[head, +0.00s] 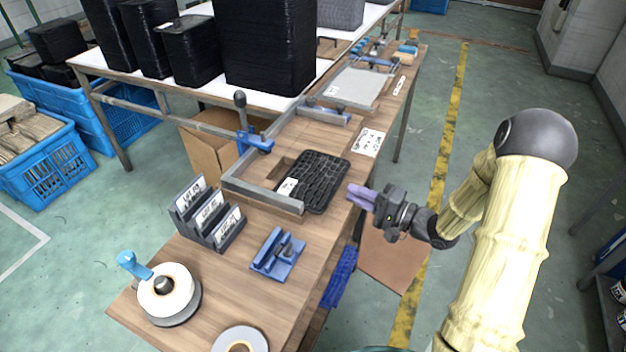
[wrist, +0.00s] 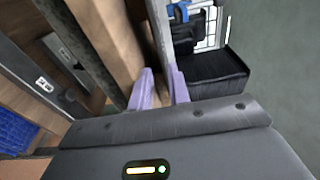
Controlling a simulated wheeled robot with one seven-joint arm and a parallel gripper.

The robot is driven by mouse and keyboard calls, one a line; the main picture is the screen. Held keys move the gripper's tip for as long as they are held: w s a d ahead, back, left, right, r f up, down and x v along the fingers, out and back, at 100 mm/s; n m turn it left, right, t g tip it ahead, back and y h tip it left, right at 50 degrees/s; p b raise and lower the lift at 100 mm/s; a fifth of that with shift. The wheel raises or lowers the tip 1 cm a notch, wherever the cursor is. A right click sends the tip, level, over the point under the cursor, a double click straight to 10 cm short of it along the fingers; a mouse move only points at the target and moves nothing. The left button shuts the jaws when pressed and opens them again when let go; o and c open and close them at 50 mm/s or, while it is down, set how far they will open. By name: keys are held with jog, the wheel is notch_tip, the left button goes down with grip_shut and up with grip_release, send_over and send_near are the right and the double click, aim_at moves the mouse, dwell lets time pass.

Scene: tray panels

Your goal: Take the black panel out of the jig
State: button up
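The black panel (head: 325,178) lies flat on the wooden bench in the head view, with a ribbed grid surface and a white label near its left corner. The jig (head: 262,198) is a grey angled frame of bars along the panel's left and near sides, with a blue clamp (head: 254,141) at its far left corner. My gripper (head: 361,197) is just right of the panel, beyond the bench's right edge, apart from the panel. In the wrist view, its two purple fingers (wrist: 160,88) stand apart with an empty gap. I cannot clearly identify the panel in the wrist view.
A label holder (head: 208,213), a blue fixture (head: 278,254) and a tape roll (head: 166,292) stand on the near bench. A second grey panel (head: 357,87) lies farther back. Stacked black trays (head: 268,45) fill the white table behind. The floor right of the bench has open room.

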aim_at(339, 184)
jog(key=shift+w+a, duration=0.15)
jog(key=shift+a, duration=0.1)
jog(key=b+x, duration=0.1)
jog(key=x, duration=0.4)
jog(key=shift+w+r, duration=0.15)
jog(key=shift+r, duration=0.05)
dwell(0.4)
grip_shut()
